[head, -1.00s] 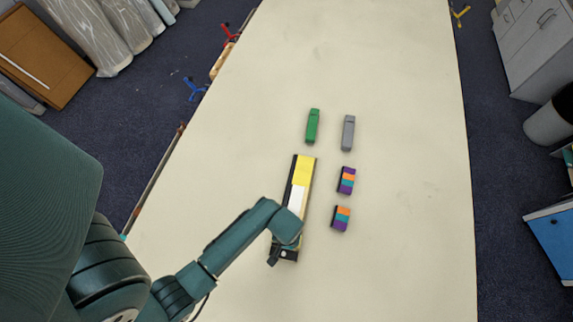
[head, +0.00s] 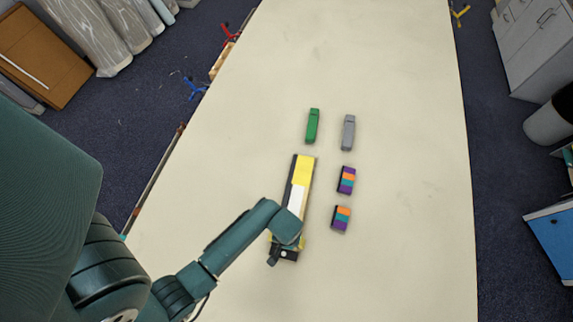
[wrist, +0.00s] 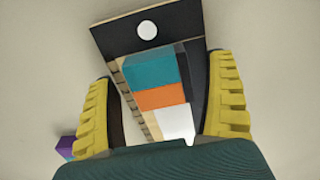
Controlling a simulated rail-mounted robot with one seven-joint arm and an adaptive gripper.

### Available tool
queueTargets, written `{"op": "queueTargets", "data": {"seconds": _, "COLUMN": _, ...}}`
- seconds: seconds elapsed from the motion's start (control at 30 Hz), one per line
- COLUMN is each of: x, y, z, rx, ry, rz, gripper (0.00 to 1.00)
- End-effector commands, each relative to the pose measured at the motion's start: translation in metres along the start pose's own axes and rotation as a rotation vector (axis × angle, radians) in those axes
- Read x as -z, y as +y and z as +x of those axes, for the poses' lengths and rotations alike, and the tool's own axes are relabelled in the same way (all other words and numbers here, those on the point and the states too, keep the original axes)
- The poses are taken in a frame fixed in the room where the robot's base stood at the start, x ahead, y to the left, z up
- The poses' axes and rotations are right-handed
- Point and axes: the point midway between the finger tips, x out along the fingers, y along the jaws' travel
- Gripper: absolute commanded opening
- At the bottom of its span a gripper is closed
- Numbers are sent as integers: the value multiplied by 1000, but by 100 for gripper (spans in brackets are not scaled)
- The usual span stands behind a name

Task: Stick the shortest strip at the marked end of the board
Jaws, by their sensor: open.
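The board (head: 306,180) lies lengthwise on the table, with yellow and white sections. A short teal and orange strip (wrist: 152,82) lies on the board beside the dark end, between the dot and the white section (wrist: 175,122). My gripper (wrist: 160,78) is open, its yellow fingers on either side of this strip with gaps visible. In the head view my wrist hides the strip and most of my gripper (head: 286,242).
Right of the board lie a longer striped strip (head: 347,180) and a shorter striped strip (head: 341,218). A green block (head: 313,125) and a grey block (head: 348,132) lie beyond. The table (head: 410,200) is clear on the right.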

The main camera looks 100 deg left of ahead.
Motion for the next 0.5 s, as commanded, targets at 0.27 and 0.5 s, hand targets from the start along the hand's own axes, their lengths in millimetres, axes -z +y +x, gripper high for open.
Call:
{"op": "queueTargets", "data": {"seconds": 0.27, "x": 0, "y": 0, "z": -18, "rx": -1, "ry": 3, "rz": 0, "gripper": 87}}
{"op": "queueTargets", "data": {"seconds": 0.5, "x": 0, "y": 0, "z": -78, "rx": -2, "ry": 4, "rz": 0, "gripper": 87}}
